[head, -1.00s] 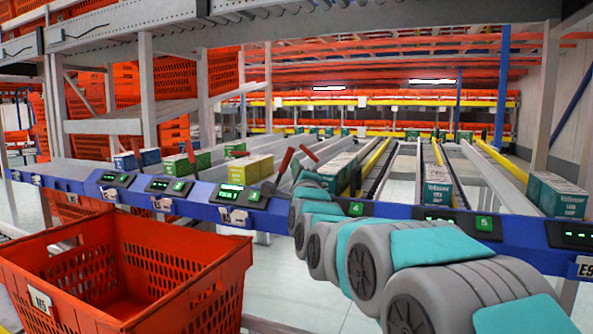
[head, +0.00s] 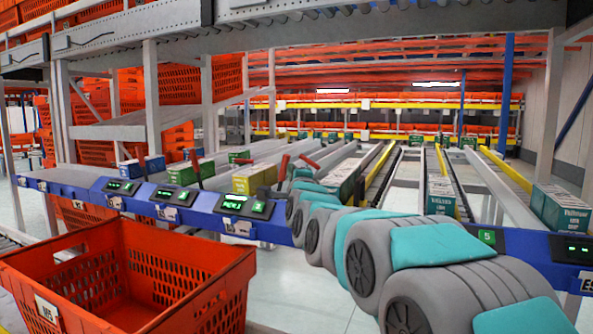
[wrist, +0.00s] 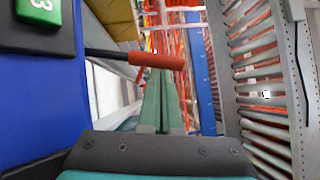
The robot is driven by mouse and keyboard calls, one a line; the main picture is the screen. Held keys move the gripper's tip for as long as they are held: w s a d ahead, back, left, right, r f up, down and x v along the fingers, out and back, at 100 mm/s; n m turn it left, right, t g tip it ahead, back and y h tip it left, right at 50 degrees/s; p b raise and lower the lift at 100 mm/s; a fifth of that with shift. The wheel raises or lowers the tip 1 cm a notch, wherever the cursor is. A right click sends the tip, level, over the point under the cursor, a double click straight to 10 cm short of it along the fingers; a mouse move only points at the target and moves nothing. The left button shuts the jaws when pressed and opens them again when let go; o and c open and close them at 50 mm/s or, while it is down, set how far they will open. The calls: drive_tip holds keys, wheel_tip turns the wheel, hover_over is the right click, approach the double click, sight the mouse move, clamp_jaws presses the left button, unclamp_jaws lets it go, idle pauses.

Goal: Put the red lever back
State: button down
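A red lever handle on a dark shaft (wrist: 157,60) lies across the wrist view, entering from the left beside the green button marked 3 (wrist: 40,10). My gripper (wrist: 162,82) has two green fingers close together, with no visible thing between them. Their tips end at the lever handle in the picture; I cannot tell whether they touch it. In the head view, a red lever (head: 283,168) stands just left of my arm's end, and another red handle (head: 310,162) shows just behind it. My fingers are mostly hidden by my arm there.
The blue rail (head: 190,212) with displays and buttons crosses the front. Two more levers (head: 194,162) (head: 140,157) stand farther left. A yellow box (head: 254,178) sits left of the near lever. An orange tote (head: 130,290) stands at lower left. Teal-white boxes (head: 345,178) line the lanes.

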sight(283, 161)
drive_tip(key=a+r+n+p, duration=0.1)
drive_tip(key=p, duration=0.1)
drive_tip(key=w+a+r+n+g+p, duration=0.1)
drive_tip(key=p, duration=0.1)
drive_tip(key=shift+a+r+p, duration=0.1)
drive_tip(key=shift+r+p, duration=0.05)
drive_tip(key=shift+p, duration=0.15)
drive_tip(key=a+n+p, duration=0.1)
drive_tip(key=g+p, duration=0.1)
drive_tip(key=p, duration=0.1)
drive_tip(key=shift+w+a+n+g+h, duration=0.3)
drive_tip(key=shift+w+a+n, duration=0.05)
drive_tip(key=shift+a+n, duration=0.05)
drive_tip(key=shift+w+a+f+p, duration=0.2)
drive_tip(key=shift+a+p, duration=0.5)
drive_tip(key=shift+p, duration=0.3)
drive_tip(key=shift+f, duration=0.1)
